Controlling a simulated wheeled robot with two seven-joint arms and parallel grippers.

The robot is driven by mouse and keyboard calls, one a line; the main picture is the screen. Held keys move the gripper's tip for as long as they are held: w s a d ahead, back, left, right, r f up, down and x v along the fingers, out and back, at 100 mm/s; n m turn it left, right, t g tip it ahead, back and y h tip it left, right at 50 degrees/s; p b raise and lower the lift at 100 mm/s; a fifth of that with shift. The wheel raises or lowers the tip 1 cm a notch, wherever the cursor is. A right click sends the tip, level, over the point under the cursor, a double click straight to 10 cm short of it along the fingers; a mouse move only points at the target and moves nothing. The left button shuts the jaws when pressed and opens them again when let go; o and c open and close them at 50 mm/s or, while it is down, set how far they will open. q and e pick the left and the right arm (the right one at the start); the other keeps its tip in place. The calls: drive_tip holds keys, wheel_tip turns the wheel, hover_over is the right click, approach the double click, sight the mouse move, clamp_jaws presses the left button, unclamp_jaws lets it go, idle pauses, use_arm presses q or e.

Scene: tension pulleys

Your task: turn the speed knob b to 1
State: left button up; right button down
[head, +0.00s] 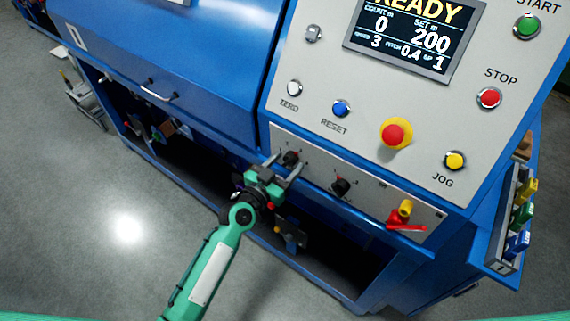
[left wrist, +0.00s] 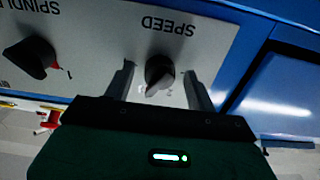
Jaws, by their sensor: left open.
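The speed knob (head: 291,158) is a small black knob at the left end of the lower panel strip. It also shows in the left wrist view (left wrist: 159,70) below the upside-down word SPEED, its pointed end toward the bottom and slightly left. A small mark like a 2 is beside it; other scale marks are hard to read. My left gripper (head: 284,166) is open, one finger on each side of the knob, with gaps visible in the left wrist view (left wrist: 160,78). I cannot tell how far the fingertips reach along it. My right gripper is not in view.
A second black knob (head: 341,186), labelled SPINDLE in the wrist view, is to the right. Beyond it is a red lever (head: 407,227) with a yellow top. Above are buttons, a red emergency button (head: 393,133) and the display (head: 410,35), reading READY, with small values 3, 0.4 and 1.

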use_arm(q)
drive_tip(key=c, duration=1)
drive_tip(key=shift+n, duration=0.4)
drive_tip(key=n, duration=0.4)
drive_tip(key=n+p, duration=0.1)
drive_tip(key=n, duration=0.8)
drive_tip(key=shift+d+r, duration=0.1)
drive_tip(key=n+p, duration=0.1)
drive_tip(key=n, duration=0.2)
drive_tip(key=shift+n, duration=0.4)
drive_tip(key=n+p, duration=0.1)
drive_tip(key=n, duration=0.5)
drive_tip(key=shift+r, duration=0.1)
drive_tip(key=shift+n, duration=0.3)
